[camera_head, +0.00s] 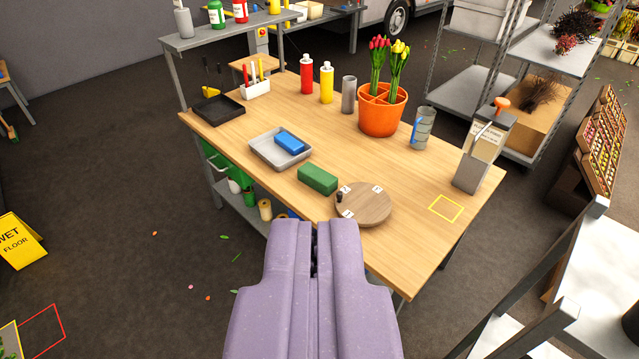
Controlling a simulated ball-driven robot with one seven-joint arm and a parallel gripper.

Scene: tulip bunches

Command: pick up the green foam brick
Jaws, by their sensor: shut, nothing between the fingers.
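The green foam brick (318,179) lies flat on the wooden workbench (300,121) near its front edge. It sits between a grey tray and a round wooden board, apart from the tray and close to the board. My gripper (314,226) is in the lower middle of the view. Its two purple fingers are shut with nothing held between them. The fingertips appear just below the brick in the picture, in front of the bench's near edge, and they do not touch the brick.
The grey tray (258,148) holds a blue block (289,141). The round board (377,206) has small white labels and a dark knob. An orange pot (382,118) of tulips, bottles and a metal dispenser (486,150) stand farther back. A yellow square (446,208) marks bare benchtop at right.

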